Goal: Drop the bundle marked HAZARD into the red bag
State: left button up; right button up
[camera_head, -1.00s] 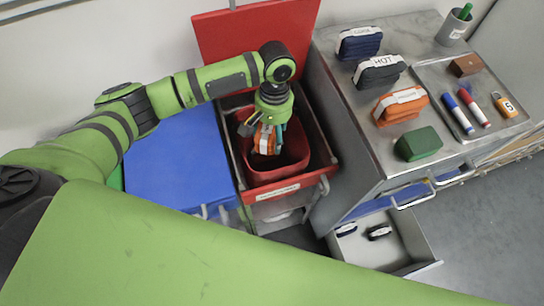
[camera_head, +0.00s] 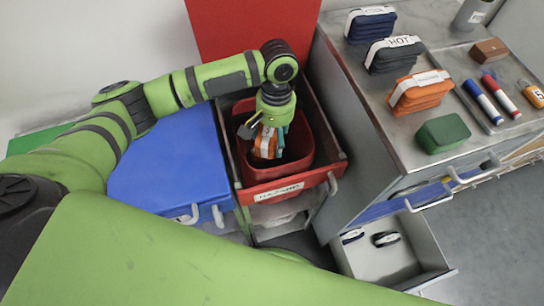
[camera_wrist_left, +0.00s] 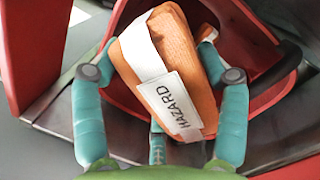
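My left gripper (camera_head: 268,138) is shut on an orange bundle (camera_head: 266,150) and points down inside the mouth of the red bag (camera_head: 300,156). In the left wrist view the bundle (camera_wrist_left: 177,60) has a white band whose label reads HAZARD. Teal fingers (camera_wrist_left: 160,80) sit on both sides of it, and the red bag (camera_wrist_left: 245,35) is behind and around it. The bag stands in a red-fronted bin with a white label (camera_head: 279,193). How far the bundle is above the bag's floor is hidden. My right gripper is out of view.
A blue-lidded bin (camera_head: 170,165) stands left of the red one. A raised red lid (camera_head: 250,35) is behind it. The metal cabinet (camera_head: 400,140) on the right carries dark, orange and green bundles and markers. An open drawer (camera_head: 400,255) juts out below.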

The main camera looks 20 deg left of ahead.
pick_arm(q)
jog(key=o, duration=0.4)
jog(key=shift+c, duration=0.2)
jog(key=shift+r, duration=0.2)
jog(key=r, duration=0.4)
jog(key=w+r, duration=0.1)
jog(key=r, duration=0.6)
jog(key=shift+w+r, duration=0.3)
jog(key=shift+w, duration=0.1)
jog(key=shift+f, duration=0.1)
